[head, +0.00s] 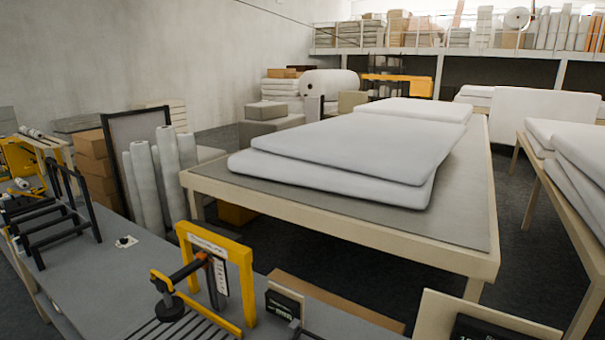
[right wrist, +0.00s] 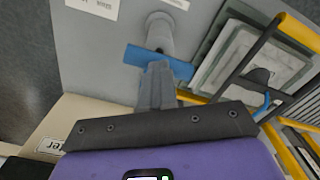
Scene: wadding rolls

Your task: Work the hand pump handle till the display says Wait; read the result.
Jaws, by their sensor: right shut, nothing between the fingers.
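In the right wrist view a blue bar (right wrist: 140,56) crosses a grey round post (right wrist: 160,30), like a T-shaped pump handle. My right gripper (right wrist: 158,68) is shut and empty. Its fingertips overlap the near side of the blue bar in the picture; I cannot tell whether they touch it. In the head view no blue handle shows, and neither gripper is in view. A dark panel (head: 283,304) stands at the bottom, and another dark panel (head: 485,328) is cut off at the lower edge. I cannot read a display message on either.
A yellow frame (head: 247,275) with a dark arm stands on the grey bench (head: 105,275). A black rack (head: 65,222) stands farther left. A large table (head: 335,222) with white wadding slabs (head: 350,150) lies beyond. In the wrist view, yellow-and-black framework (right wrist: 265,40) is at right.

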